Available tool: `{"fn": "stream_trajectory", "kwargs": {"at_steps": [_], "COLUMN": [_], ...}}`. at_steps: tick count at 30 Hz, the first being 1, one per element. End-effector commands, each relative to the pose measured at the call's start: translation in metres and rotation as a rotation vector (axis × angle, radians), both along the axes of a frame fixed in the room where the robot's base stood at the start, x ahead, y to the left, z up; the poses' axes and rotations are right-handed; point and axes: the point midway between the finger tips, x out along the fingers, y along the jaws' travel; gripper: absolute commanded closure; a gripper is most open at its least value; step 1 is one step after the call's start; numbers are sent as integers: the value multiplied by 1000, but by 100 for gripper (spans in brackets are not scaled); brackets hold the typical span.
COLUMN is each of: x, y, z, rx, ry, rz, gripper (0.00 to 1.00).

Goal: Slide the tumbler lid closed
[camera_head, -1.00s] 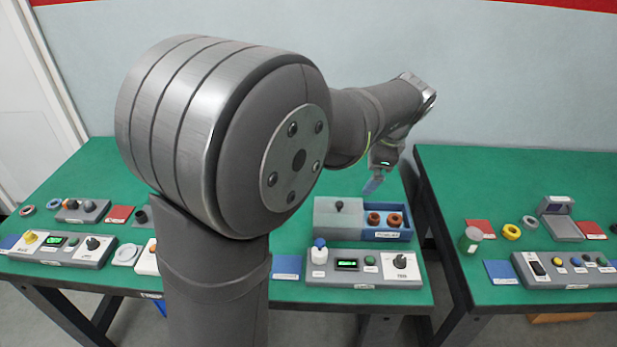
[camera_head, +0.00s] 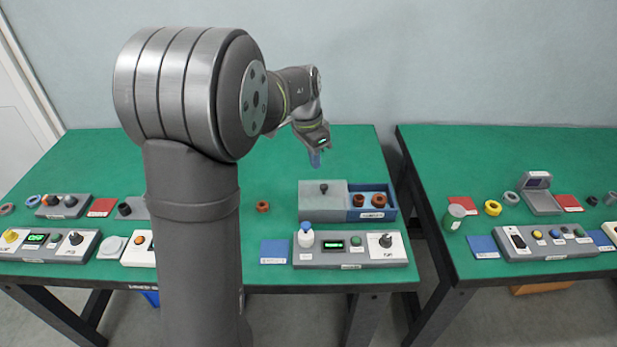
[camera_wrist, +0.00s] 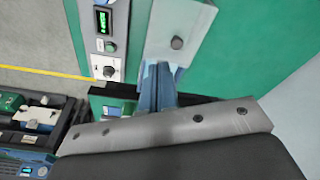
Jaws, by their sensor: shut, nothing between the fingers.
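The tumbler is a blue open-topped box (camera_head: 389,209) at the right of the middle table. Its grey sliding lid (camera_head: 309,211) lies to the left, with a dark knob (camera_head: 323,188) on top. The right part of the box is uncovered and shows two brown rings (camera_head: 358,200). My gripper (camera_head: 315,163) is shut and empty, fingers pointing down, apparently above and behind the lid, slightly left of the knob. In the wrist view, the lid (camera_wrist: 196,22) and its knob (camera_wrist: 177,43) lie just beyond my fingertips (camera_wrist: 163,66). The fingers hide part of the box there.
A blue mat (camera_head: 274,251) and a brown ring (camera_head: 263,206) lie to the left. The green tabletop behind is clear.

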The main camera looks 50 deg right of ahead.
Motion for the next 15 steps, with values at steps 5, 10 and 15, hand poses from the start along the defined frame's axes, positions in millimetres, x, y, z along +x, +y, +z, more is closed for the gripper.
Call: {"fn": "stream_trajectory", "kwargs": {"at_steps": [5,10,15], "x": [59,96,109], "y": [15,24,26], "z": [-23,-29,-31], "rx": [-119,-218,-258], "ry": [231,361,406], "rz": [258,413,466], "gripper": [100,100,100]}}
